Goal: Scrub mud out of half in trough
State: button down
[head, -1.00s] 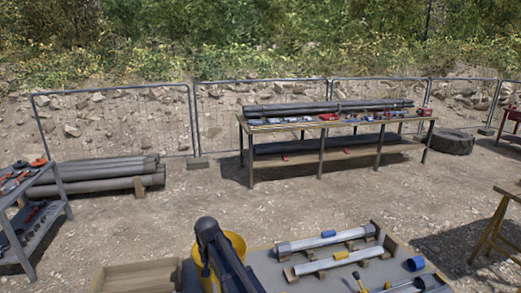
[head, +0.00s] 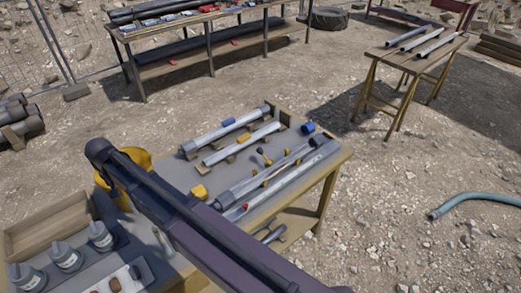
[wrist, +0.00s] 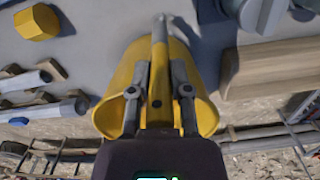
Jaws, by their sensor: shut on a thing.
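My gripper (wrist: 159,88) is shut on a yellow handle (wrist: 159,58) with a dark spot on it, probably a brush handle. Behind the handle is a rounded yellow bucket (wrist: 106,112). In the head view the bucket (head: 139,160) stands at the workbench's left side, partly behind my arm, and my gripper's fingers are hidden there. Long grey half-tubes (head: 300,168) lie side by side on the bench right of my arm. I cannot tell which is the trough, nor make out mud.
Two grey tubes (head: 210,137) lie on supports at the bench's back. A yellow block (head: 200,192) and blue cap (head: 308,128) sit near them. Several bottles (head: 66,256) and a wooden box (head: 45,226) are at left. A trestle table (head: 385,52) stands apart; a hose (head: 465,196) lies on gravel.

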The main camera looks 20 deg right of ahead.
jog(key=shift+r, duration=0.1)
dwell(0.3)
notch_tip(320, 180, up, 5)
jog(key=p, duration=0.5)
dwell(0.4)
